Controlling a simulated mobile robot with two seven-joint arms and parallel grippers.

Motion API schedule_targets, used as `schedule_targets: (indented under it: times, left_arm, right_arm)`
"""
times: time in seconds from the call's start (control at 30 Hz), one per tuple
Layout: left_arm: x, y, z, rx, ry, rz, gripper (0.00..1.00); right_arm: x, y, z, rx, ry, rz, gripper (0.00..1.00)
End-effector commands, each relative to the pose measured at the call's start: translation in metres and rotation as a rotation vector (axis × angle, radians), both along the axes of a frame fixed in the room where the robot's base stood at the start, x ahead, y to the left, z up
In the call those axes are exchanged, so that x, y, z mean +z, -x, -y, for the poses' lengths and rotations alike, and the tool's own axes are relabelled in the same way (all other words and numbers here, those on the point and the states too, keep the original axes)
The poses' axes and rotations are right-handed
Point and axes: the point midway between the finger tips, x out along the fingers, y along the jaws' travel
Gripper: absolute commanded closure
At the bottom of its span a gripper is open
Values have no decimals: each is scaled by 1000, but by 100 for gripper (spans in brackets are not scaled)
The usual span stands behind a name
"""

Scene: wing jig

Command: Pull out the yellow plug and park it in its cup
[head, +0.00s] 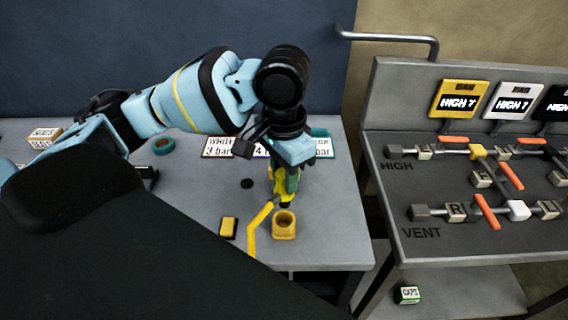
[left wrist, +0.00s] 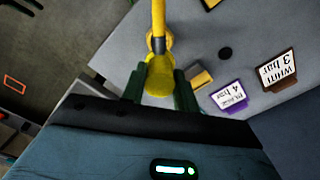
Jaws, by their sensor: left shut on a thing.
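My left gripper (head: 284,188) points down over the table and is shut on the yellow plug (left wrist: 158,80), which shows between its dark green fingers in the left wrist view. A yellow hose (head: 258,222) runs from the plug toward the table's front edge. The yellow cup (head: 284,228) stands upright on the table just in front of and below the gripper, its round opening facing up. In the left wrist view the cup is partly hidden behind the hose. The gripper hides much of the plug in the head view. My right gripper is not in view.
A yellow block (head: 228,227) lies left of the cup. A dark disc (head: 247,183), a teal ring (head: 163,146) and label signs (head: 219,147) are on the table. At right stands a cart (head: 440,240) with valves and gauges. A green-white caps box (head: 407,294) sits low.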

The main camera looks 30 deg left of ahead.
Motion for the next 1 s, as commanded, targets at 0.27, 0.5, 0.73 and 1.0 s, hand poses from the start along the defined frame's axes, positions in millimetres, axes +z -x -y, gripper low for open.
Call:
schedule_targets:
  times: [0.27, 0.5, 0.73, 1.0]
  left_arm:
    - [-28, 0, 0, 0, 0, 0, 92]
    - [-42, 0, 0, 0, 0, 1, 92]
    - [-45, 0, 0, 0, 1, 2, 92]
    - [-45, 0, 0, 0, 0, 2, 92]
  right_arm:
    - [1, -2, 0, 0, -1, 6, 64]
    - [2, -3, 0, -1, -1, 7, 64]
    - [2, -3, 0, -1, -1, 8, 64]
    - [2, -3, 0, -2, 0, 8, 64]
